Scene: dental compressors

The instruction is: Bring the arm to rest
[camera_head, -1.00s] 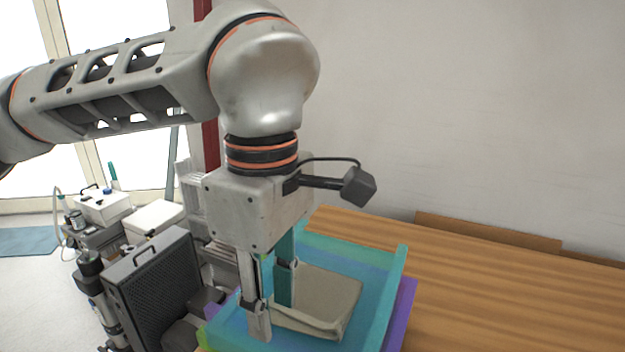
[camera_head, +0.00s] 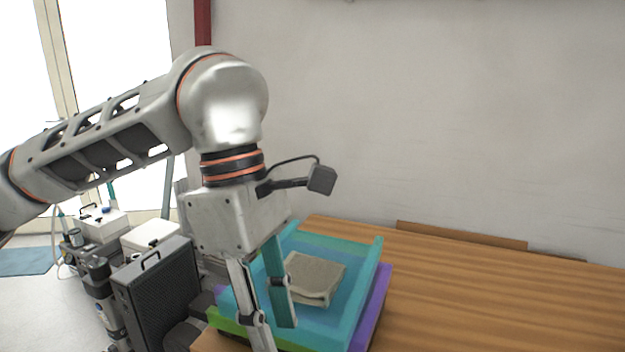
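My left arm comes in from the left, and its gripper (camera_head: 277,332) points down over the front left part of a teal tray (camera_head: 345,318). The two fingers are apart with nothing visible between them, so it is open. A folded beige cloth (camera_head: 316,277) lies in the tray, to the right of and behind the fingers. I cannot tell whether the fingertips touch the tray. My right gripper is not in view.
The teal tray sits on a purple tray (camera_head: 374,305) and a green one (camera_head: 226,322), on a wooden table (camera_head: 470,300). The table's right side is clear. Dark compressor equipment (camera_head: 158,292) and white boxes (camera_head: 150,236) stand at the left. A wall is behind.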

